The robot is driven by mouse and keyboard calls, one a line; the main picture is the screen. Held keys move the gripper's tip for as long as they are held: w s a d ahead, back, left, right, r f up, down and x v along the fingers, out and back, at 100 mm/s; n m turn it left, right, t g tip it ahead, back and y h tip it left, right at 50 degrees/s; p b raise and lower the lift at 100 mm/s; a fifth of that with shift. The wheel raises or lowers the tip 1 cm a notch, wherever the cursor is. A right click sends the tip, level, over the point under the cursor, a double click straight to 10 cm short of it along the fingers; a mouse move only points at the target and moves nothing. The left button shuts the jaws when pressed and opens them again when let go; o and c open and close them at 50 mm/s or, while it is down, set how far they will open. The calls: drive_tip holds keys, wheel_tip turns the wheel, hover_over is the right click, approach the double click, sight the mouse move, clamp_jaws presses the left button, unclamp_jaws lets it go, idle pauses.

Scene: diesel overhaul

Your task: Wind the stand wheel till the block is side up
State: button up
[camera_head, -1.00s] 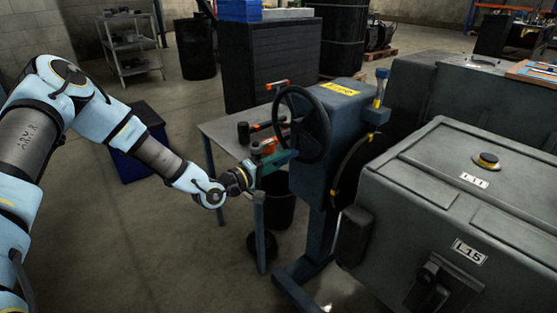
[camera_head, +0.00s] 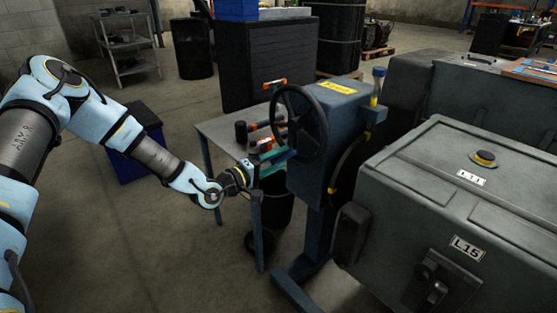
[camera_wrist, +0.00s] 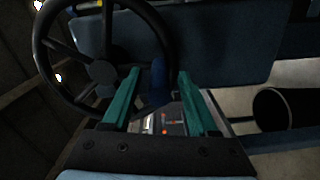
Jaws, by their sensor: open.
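The stand wheel (camera_head: 300,122) is a black spoked handwheel on the left face of a blue-grey gearbox stand (camera_head: 338,140). The wheel also fills the upper left of the wrist view (camera_wrist: 104,70). My gripper (camera_head: 284,156) is at the wheel's lower rim, with its two green fingers apart. In the wrist view my open gripper (camera_wrist: 158,88) points at the lower right part of the wheel, with a dark blue handle-like part (camera_wrist: 158,75) between the fingers. I cannot tell whether the fingers touch it. The engine block cannot be clearly made out.
A large grey cabinet labelled L15 (camera_head: 450,190) stands close at the right. A small table (camera_head: 215,128) with hammers and tools is behind my gripper. A black bin (camera_head: 276,200) stands under it. Open floor lies at the lower left.

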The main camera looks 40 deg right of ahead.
drive_tip(key=shift+a, duration=0.1)
drive_tip(key=a+b, duration=0.2)
drive_tip(key=a, duration=0.8)
drive_tip(key=shift+w+a, duration=0.3)
drive_tip(key=w+a+m+t+y+p, duration=0.1)
drive_tip(key=w+a+y, duration=0.3)
drive_tip(key=a, duration=0.3)
drive_tip(key=w+a+t+y+p, duration=0.2)
drive_tip(key=w+a+y, duration=0.2)
drive_tip(key=a, duration=0.4)
drive_tip(key=w+a+m+t+y+p, duration=0.1)
drive_tip(key=w+a+y, duration=0.35)
drive_tip(key=a, duration=0.25)
drive_tip(key=s+a+r+n+y+p, duration=0.2)
drive_tip(key=s+a+r, duration=0.2)
drive_tip(key=a+r, duration=0.4)
drive_tip(key=s+a+r+n+g+y+p, duration=0.1)
drive_tip(key=s+a+r+y, duration=0.2)
drive_tip(key=a, duration=1)
wheel_tip(320, 180, up, 5)
drive_tip(key=shift+s+r+n+p, duration=0.15)
drive_tip(key=shift+s+n+p, duration=0.25)
drive_tip(key=shift+s, duration=0.55)
